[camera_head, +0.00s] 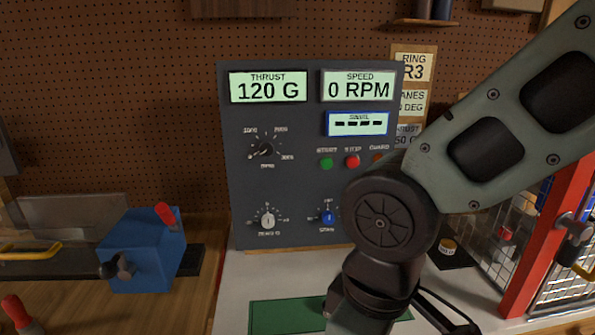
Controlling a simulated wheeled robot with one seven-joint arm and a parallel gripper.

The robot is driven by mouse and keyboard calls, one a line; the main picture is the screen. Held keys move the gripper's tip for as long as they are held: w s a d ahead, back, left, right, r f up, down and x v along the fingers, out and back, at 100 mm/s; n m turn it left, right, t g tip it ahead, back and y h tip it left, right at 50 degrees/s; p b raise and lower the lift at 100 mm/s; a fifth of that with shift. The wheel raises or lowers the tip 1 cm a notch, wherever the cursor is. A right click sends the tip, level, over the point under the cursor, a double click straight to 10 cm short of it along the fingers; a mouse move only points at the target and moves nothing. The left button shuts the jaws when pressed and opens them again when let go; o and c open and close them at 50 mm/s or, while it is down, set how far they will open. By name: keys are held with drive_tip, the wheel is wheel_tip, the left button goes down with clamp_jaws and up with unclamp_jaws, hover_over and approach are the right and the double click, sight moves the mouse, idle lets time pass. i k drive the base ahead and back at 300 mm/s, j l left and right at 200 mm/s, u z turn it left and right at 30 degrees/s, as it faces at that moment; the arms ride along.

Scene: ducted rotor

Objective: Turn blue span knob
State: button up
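The blue span knob (327,218) is at the lower right of the dark control panel (300,180). A white pointer line shows on it, and marks are printed around it. Part of the scale on its right is hidden behind my arm. My arm reaches in from the upper right and bends down in front of the panel's lower right corner. My gripper lies below the picture's bottom edge, so its fingers cannot be seen. The small display (358,124) with a blue frame shows dashes.
A white zero knob (267,219) sits left of the blue one, and a black RPM knob (264,150) is above. Green (326,163) and red (352,161) buttons are near my arm. A blue block with clamps (142,252) stands left; a red-posted cage (548,240) stands right.

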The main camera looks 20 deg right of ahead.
sight(328, 217)
drive_tip(key=j+z, duration=0.3)
drive_tip(key=z, duration=0.15)
drive_tip(key=j+z, duration=0.3)
drive_tip(key=z, duration=0.15)
drive_tip(key=k+j+z, duration=0.1)
drive_tip(key=j+z, duration=0.15)
drive_tip(key=z, duration=0.15)
